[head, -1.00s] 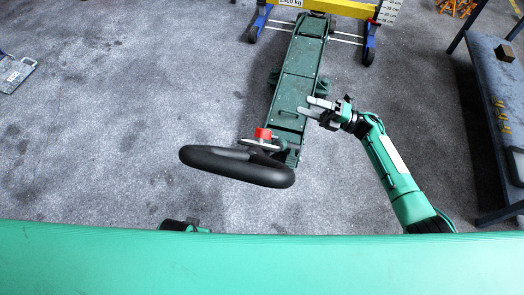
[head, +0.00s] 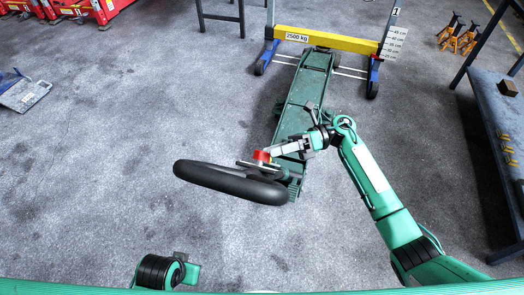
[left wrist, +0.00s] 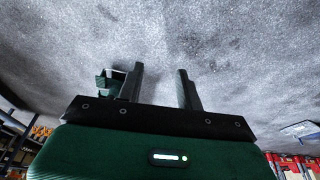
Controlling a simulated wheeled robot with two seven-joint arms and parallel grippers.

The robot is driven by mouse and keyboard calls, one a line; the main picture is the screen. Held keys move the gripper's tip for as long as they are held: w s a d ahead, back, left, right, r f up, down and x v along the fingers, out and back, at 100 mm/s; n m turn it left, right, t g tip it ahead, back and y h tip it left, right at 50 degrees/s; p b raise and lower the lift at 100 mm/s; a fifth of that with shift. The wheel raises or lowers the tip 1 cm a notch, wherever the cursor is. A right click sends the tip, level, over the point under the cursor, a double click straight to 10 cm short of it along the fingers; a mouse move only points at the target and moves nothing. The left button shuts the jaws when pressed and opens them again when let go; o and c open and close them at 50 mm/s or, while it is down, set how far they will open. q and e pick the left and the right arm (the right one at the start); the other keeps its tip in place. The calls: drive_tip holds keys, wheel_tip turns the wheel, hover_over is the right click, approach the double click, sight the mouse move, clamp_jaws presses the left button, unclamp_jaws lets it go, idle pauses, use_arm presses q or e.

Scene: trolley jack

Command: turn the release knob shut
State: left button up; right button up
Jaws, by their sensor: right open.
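The red release knob (head: 261,156) sits on a grey plate at the near end of the green trolley jack (head: 305,98), beside the thick black loop handle (head: 228,184). My right gripper (head: 274,151) is open, its pale fingers pointing left with their tips right at the knob's right side. I cannot tell whether the tips touch the knob or straddle it. My left gripper's two dark fingers (left wrist: 160,88) stand apart and empty over bare floor in the left wrist view. Part of my left arm shows low at the left in the head view.
A yellow beam (head: 335,40) marked 2500 kg, on blue-footed stands, crosses the jack's far end. A dark workbench (head: 490,110) stands at the right, with orange axle stands (head: 460,38) behind. Red cabinets (head: 85,10) are at the far left.

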sight(262, 154)
drive_tip(key=x, duration=0.3)
drive_tip(key=shift+s+a, duration=0.15)
drive_tip(key=shift+a, duration=0.25)
use_arm(q)
drive_tip(key=shift+f, duration=0.7)
use_arm(e)
drive_tip(key=shift+a, duration=0.1)
drive_tip(key=c, duration=1)
use_arm(q)
drive_tip(key=shift+r, duration=0.2)
drive_tip(key=shift+p, duration=0.4)
